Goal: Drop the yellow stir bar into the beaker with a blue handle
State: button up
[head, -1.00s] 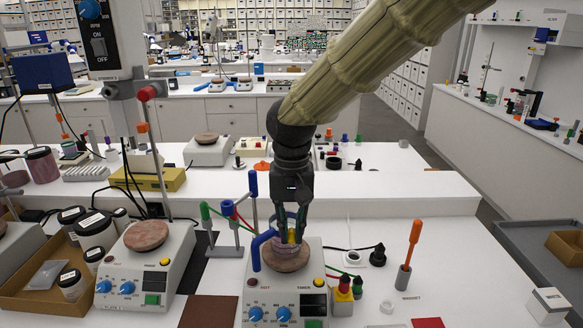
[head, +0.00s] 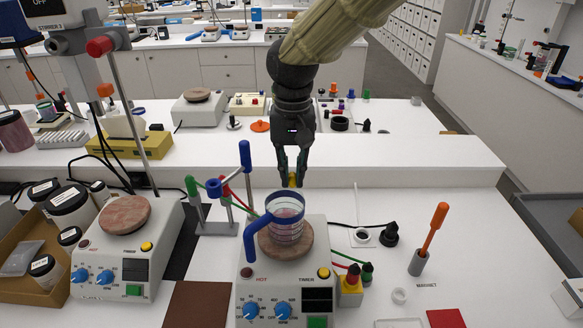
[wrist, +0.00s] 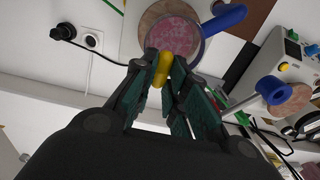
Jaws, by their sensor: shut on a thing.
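My gripper (head: 292,182) is shut on the yellow stir bar (head: 294,180), which sticks out between the fingertips in the wrist view (wrist: 163,70). The beaker with a blue handle (head: 285,213) stands upright on the round brown top of a hotplate (head: 288,245). It is clear with a blue rim and pink contents, and its handle points to the front left. In the head view the fingertips and bar show just above and behind the beaker's rim, outside it. In the wrist view the beaker (wrist: 172,38) lies beyond the bar, partly hidden by the fingertips.
A second hotplate (head: 127,255) stands to the left, near a box of white jars (head: 68,205). A stand with green, blue and red clamps (head: 213,205) is left of the beaker. A black plug (head: 389,236) and an orange-handled tool (head: 431,235) stand to the right.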

aim_at(292, 175)
jog(key=shift+w+f+b, duration=0.2)
jog(key=shift+f+b, duration=0.2)
jog(key=shift+f, duration=0.5)
jog(key=shift+f+b, duration=0.35)
jog(key=shift+b, duration=0.05)
jog(key=shift+s+f+b, duration=0.4)
jog(key=shift+f+b, duration=0.1)
jog(key=shift+b, duration=0.1)
jog(key=shift+w+f, duration=0.25)
jog(key=shift+f, duration=0.1)
jog(key=shift+r, duration=0.1)
jog(key=shift+s, duration=0.15)
jog(key=o, duration=0.7)
jog(key=shift+o, duration=0.2)
jog(key=shift+r, duration=0.1)
